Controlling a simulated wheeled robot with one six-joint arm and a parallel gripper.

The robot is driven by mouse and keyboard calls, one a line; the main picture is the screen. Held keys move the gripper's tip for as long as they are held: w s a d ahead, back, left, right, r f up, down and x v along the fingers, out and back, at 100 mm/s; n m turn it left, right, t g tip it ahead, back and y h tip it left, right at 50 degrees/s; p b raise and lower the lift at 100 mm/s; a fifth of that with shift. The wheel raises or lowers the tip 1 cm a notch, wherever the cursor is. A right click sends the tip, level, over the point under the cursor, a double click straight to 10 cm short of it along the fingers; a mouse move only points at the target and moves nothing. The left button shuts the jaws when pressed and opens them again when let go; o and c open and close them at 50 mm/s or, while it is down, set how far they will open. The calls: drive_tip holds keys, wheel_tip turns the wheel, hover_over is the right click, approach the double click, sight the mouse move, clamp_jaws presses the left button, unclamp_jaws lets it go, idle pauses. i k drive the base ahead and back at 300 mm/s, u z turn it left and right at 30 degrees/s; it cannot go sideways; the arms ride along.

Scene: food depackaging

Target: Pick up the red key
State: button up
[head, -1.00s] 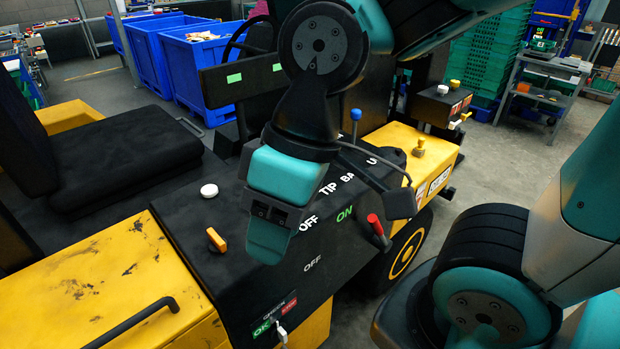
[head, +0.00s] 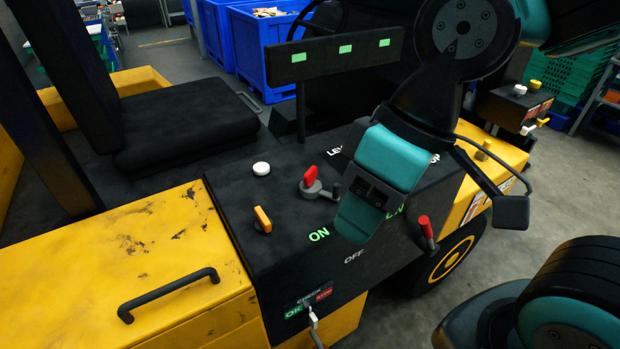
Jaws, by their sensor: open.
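A red key (head: 310,175) stands upright in a grey round switch on the black console (head: 262,215) of a yellow vehicle, left of my arm's end. My gripper (head: 356,218) hangs over the console to the right of the key, teal fingers pointing down and slightly left. It is open and apart from the key, with nothing seen in it. The gap between the fingers is hard to see from this side. A small dark lever part sits beside the key's base.
A white button (head: 261,168), an orange knob (head: 263,219) and a red-handled lever (head: 427,231) stand on the console around the key. A black grab handle (head: 168,292) is on the yellow cover. Blue crates (head: 265,50) stand behind. Grey floor is open at right.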

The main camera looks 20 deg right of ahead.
sight(309, 180)
drive_tip(key=z, duration=0.4)
drive_tip(key=k, duration=0.55)
drive_tip(key=z, duration=0.95)
drive_tip(key=k, duration=0.75)
drive_tip(key=z, duration=0.35)
drive_tip(key=i, duration=1.05)
drive_tip(key=u, duration=1.25)
drive_tip(key=i, duration=0.9)
drive_tip(key=u, duration=0.8)
